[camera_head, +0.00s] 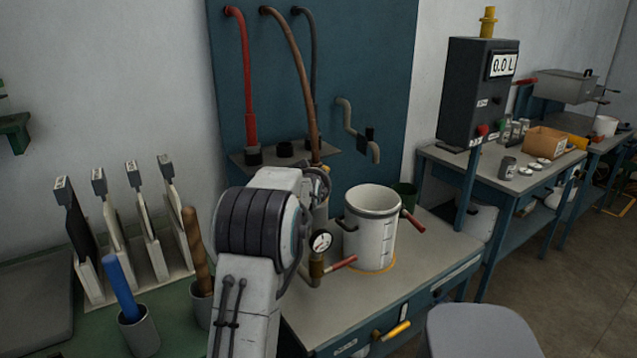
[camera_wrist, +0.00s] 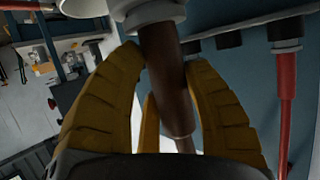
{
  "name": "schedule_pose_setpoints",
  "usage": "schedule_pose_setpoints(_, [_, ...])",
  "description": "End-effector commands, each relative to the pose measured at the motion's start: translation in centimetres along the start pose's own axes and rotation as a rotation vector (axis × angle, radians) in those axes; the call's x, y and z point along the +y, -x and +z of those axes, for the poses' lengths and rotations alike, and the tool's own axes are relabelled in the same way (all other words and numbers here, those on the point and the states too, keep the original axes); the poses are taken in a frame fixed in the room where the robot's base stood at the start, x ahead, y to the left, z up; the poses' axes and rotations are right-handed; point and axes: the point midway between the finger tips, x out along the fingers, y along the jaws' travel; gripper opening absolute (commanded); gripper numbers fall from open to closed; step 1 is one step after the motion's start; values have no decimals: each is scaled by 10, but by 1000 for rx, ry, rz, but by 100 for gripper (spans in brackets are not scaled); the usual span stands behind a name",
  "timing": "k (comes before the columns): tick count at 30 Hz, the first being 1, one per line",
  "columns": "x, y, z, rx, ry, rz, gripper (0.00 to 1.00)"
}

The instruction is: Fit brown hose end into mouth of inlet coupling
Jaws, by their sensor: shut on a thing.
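The brown hose (camera_head: 293,50) hangs from the top of the blue wall panel and runs down behind my arm. In the wrist view, my gripper (camera_wrist: 165,65) has its yellow-brown fingers closed around the thick dark sleeve of the brown hose end (camera_wrist: 165,75). The sleeve's far end meets a pale grey collar (camera_wrist: 152,12) at the top edge. I cannot tell whether it is inside the collar or only against it. In the head view, a grey upright part (camera_head: 320,213), apparently the inlet coupling, stands above the gauge, mostly hidden by my arm.
A red hose (camera_head: 247,85) hangs left of the brown one, above a shelf with black sockets (camera_head: 284,149). A pressure gauge (camera_head: 321,242) and red-handled valve (camera_head: 340,264) stand beside a white pot (camera_head: 372,235). Blue (camera_head: 123,290) and brown rods stand at lower left.

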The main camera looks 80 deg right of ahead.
Motion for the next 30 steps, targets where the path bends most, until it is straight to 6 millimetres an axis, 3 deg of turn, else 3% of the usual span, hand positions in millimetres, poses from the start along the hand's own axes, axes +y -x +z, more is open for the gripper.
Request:
schedule_pose_setpoints(9, [0,0,-1,3,0,0,8])
schedule_pose_setpoints(10, [0,0,-1,3,0,0,46])
schedule_pose_setpoints(18, [0,0,0,1,0,0,70])
schedule_pose_setpoints(30, [0,6,0,0,0,0,71])
